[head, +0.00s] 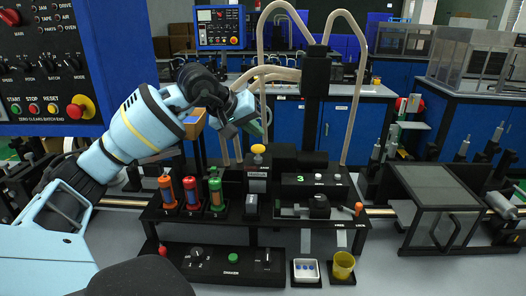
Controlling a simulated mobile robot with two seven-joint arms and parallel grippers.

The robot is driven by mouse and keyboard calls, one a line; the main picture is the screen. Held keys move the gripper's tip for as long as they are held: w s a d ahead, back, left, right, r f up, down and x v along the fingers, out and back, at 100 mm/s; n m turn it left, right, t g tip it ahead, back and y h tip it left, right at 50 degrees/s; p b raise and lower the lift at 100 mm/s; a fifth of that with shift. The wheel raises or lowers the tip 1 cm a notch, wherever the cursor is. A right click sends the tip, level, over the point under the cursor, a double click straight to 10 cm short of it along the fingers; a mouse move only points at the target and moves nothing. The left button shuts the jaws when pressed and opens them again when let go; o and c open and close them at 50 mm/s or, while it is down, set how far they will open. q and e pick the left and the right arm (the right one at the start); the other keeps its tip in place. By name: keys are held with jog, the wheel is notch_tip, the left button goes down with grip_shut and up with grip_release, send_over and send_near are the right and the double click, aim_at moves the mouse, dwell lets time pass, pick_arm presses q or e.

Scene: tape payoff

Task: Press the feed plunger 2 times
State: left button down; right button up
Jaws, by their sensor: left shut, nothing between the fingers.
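A yellow round knob (258,149), which looks like the feed plunger, stands on top of a black block with a small label plate (257,172) at the middle of the station. My left arm reaches in from the left. My left gripper (260,130) is shut and empty, pointing down and right, with its tips just above the yellow knob. A small gap seems to show between them, though depth is hard to judge. A black box right of the knob shows a green "3" (300,179). My right gripper is not in view.
Orange, red and green bottles (191,192) stand in a rack left of the knob. A black column (316,85) with pale hoses rises behind it. A lower panel (230,262), a white tray (305,270) and a yellow cup (343,265) are in front. A dark-framed clear box (440,200) stands right.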

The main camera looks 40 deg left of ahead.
pick_arm(q)
jog(key=shift+f, duration=0.55)
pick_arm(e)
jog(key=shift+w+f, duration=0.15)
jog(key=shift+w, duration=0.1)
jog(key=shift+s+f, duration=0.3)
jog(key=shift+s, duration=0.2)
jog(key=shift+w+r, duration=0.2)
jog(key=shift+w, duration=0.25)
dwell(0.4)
pick_arm(q)
jog(key=shift+f, duration=0.15)
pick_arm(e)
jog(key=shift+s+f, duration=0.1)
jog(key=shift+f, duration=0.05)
pick_arm(q)
jog(key=shift+f+b, duration=0.3)
jog(key=shift+b, duration=0.1)
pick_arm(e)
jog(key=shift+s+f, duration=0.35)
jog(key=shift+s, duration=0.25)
